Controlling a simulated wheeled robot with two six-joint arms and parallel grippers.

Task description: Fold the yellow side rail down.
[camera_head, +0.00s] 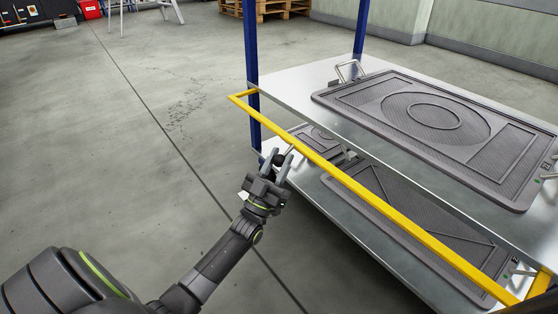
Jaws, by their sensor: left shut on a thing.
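The yellow side rail (375,203) runs along the left side of the rack, from the blue post at the back to the lower right. It sits slightly out from the shelf edge, at about the height of the upper shelf (290,88). My left gripper (284,154) reaches up to the rail's far part and is shut on it. The exact contact between fingers and rail is small and partly hidden. My right gripper is not in view.
A dark grey panel with a handle (430,120) lies on the upper shelf. More dark panels (410,220) lie on the lower shelf. Blue posts (250,45) stand at the rack's corners. A wooden pallet (285,8) is behind. The floor left of the rack is clear.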

